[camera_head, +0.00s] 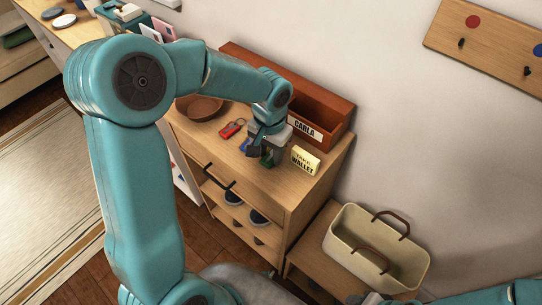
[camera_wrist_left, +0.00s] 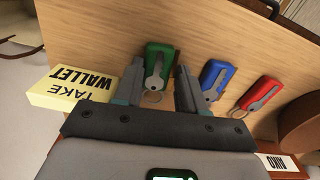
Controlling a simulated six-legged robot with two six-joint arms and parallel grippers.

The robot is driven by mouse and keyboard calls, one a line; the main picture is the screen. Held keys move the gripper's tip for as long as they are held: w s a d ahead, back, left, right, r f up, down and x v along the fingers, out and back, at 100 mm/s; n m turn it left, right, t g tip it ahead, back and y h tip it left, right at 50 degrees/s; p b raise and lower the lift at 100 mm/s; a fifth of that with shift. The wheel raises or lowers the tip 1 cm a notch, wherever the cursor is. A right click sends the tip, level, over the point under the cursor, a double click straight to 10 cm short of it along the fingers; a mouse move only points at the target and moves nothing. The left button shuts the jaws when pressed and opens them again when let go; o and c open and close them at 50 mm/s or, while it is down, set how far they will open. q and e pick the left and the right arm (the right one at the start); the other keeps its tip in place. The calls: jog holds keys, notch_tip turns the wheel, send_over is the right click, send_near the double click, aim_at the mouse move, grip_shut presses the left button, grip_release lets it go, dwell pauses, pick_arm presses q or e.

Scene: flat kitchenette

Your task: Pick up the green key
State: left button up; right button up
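The green key (camera_wrist_left: 157,64), a green fob with a metal key and ring, lies on the wooden cabinet top. My left gripper (camera_wrist_left: 160,70) is open, with one finger on each side of the green key in the left wrist view. Whether the fingers touch it cannot be told. In the head view my left gripper (camera_head: 267,155) points down over the cabinet top and largely hides the green key. The blue key (camera_wrist_left: 212,80) lies close beside the right-hand finger, and the red key (camera_wrist_left: 260,94) lies farther right. My right gripper's fingers do not show.
A yellow "Take wallet" block (camera_head: 305,160) stands near the gripper. A red-brown box labelled Carla (camera_head: 328,114) stands behind it along the wall. A brown bowl (camera_head: 200,107) is at the left. A cream basket (camera_head: 376,246) stands lower right of the cabinet.

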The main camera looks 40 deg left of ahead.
aim_at(269, 156)
pick_arm(q)
jog(key=shift+s+r, duration=0.1)
jog(key=shift+c, duration=0.4)
jog(key=shift+r, duration=0.3)
notch_tip(269, 156, up, 19)
jog(key=p, duration=0.1)
jog(key=shift+r, duration=0.2)
jog(key=shift+s+f, duration=0.1)
dwell(0.5)
